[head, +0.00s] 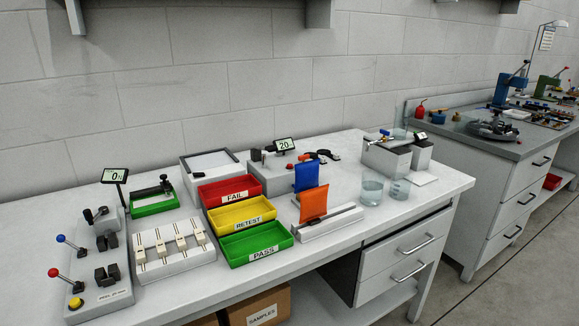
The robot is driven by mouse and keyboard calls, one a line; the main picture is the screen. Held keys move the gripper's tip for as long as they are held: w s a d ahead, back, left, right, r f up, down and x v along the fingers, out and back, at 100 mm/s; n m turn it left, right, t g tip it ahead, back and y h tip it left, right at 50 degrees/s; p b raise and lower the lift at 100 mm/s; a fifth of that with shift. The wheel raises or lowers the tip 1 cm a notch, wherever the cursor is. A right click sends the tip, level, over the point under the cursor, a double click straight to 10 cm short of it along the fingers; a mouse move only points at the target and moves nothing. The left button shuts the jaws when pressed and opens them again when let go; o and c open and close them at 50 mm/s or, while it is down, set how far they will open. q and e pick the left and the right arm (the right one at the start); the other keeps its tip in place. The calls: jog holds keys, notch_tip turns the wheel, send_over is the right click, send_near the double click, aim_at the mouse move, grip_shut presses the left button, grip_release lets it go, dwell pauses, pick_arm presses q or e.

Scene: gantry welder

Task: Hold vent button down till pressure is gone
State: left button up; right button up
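No button in the head view can be read as a vent button. A grey unit (257,168) with a small display (284,144) reading about 20 stands at the back middle of the white bench, with dark fittings and a small red part on it. A grey box unit (386,160) with a clear top and another small display (420,137) stands to its right; that reading is too small to make out. A yellow round button (76,303) is on the grey lever fixture at the front left, whose display (114,176) reads 0 N. Neither of my grippers is in view.
Red FAIL (230,189), yellow RETEST (242,213) and green PASS (256,243) bins fill the bench middle. Blue and orange pouches (313,204) stand in a white rack. Two glass beakers (372,189) are near the right edge. A second bench (478,134) stands further right.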

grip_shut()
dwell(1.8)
